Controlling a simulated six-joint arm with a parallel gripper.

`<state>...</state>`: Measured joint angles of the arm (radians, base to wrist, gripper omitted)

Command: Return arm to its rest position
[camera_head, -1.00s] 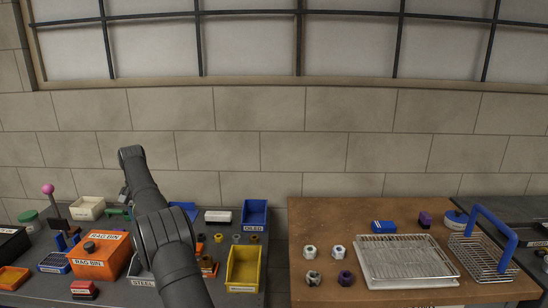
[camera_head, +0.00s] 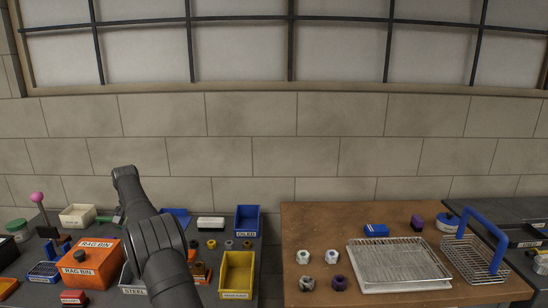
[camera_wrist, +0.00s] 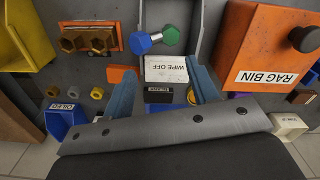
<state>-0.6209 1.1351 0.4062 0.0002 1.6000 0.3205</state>
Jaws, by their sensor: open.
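My arm (camera_head: 158,240) rises from the bottom of the head view, over the left-hand bench, with its bend in front of the wall. In the head view my gripper is mostly hidden behind the arm. In the wrist view my gripper (camera_wrist: 163,88) shows two blue-grey fingers spread apart. Nothing is held between them. A white block labelled WIPE OFF (camera_wrist: 166,68) shows beyond the gap, apart from the fingers as far as I can tell.
The orange rag bin (camera_head: 88,264), yellow bin (camera_head: 238,272) and blue OILED bin (camera_head: 248,220) stand around the arm on the dark bench. A wire rack (camera_head: 400,264) and a blue-handled basket (camera_head: 478,258) stand on the brown bench at right. The wall above is clear.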

